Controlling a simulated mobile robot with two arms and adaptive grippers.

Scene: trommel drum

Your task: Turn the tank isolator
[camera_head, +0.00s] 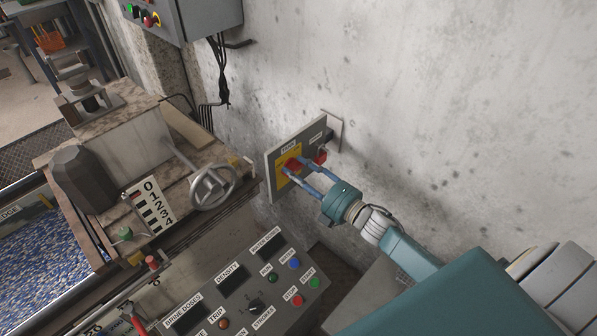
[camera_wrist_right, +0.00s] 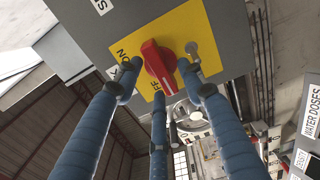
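The tank isolator's red knob (camera_head: 292,163) sits on a yellow plate (camera_head: 284,178) on a grey wall panel labelled TANK. In the right wrist view, the red knob (camera_wrist_right: 157,68) has a white pointer line slanting down right, towards the partly hidden OFF label; an ON label is at upper left. My right gripper (camera_head: 294,166) is at the knob. In the wrist view, its blue fingers (camera_wrist_right: 158,76) are spread around the knob, one left, one right and one below. Small gaps show at the sides; contact is unclear. My left gripper is out of view.
A second red switch (camera_head: 321,157) is close beside the fingers on the same panel. A handwheel (camera_head: 213,187) stands to the left. A sloped control console (camera_head: 245,300) with buttons is below. The bare concrete wall to the right is clear.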

